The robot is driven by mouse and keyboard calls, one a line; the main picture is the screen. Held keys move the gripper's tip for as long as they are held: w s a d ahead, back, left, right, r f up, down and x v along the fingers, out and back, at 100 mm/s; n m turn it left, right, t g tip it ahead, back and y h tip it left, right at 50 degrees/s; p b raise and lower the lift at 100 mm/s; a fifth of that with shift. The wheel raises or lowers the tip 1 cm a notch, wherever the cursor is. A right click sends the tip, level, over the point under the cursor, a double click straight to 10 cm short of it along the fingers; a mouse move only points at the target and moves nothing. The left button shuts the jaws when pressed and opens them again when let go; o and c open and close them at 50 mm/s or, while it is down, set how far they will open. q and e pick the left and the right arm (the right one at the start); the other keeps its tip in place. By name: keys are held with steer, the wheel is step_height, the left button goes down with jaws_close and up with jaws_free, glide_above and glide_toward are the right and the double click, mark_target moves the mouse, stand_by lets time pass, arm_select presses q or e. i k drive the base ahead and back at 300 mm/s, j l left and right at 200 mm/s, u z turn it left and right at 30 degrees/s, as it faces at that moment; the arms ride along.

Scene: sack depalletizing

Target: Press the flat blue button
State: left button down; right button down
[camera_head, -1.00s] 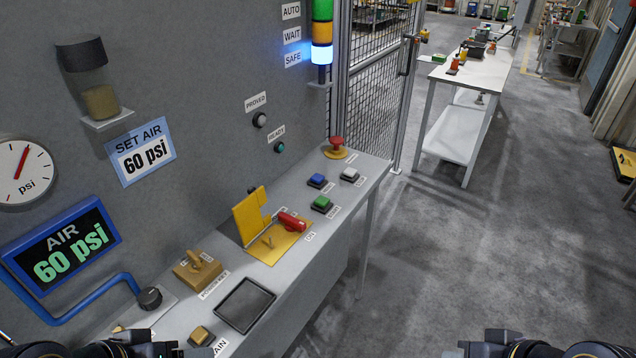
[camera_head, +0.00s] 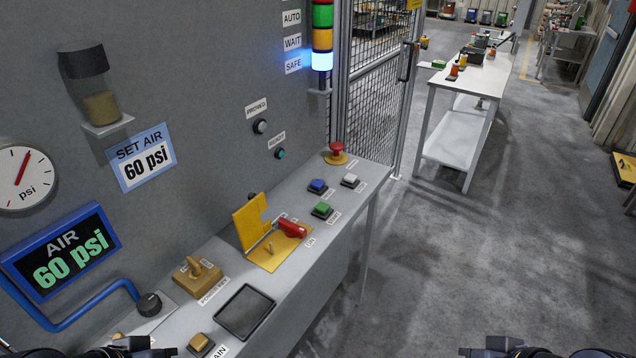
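The flat blue button (camera_head: 317,185) sits on a dark square base on the grey console top, in the head view. A white button (camera_head: 350,180) is to its right and a green button (camera_head: 322,209) is just in front of it. My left gripper (camera_head: 135,350) shows only in part at the bottom left edge, well away from the blue button. My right gripper (camera_head: 497,350) shows only in part at the bottom right edge, off the console. The fingertips of both are cut off by the frame.
A red mushroom button (camera_head: 337,150) stands at the console's far end. The tower light (camera_head: 322,60) glows blue-white at the bottom. Floor right of the console is clear.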

mark_target(317, 184)
steer(key=u, duration=0.4)
steer(key=i+l+u, duration=0.15)
steer(key=u, duration=0.2)
steer(key=i+l+u, duration=0.1)
steer(key=l+u, duration=0.6)
steer(key=i+l+u, duration=0.2)
steer(key=l, duration=1.15)
steer(key=l+u, duration=0.25)
steer(key=l, duration=1.1)
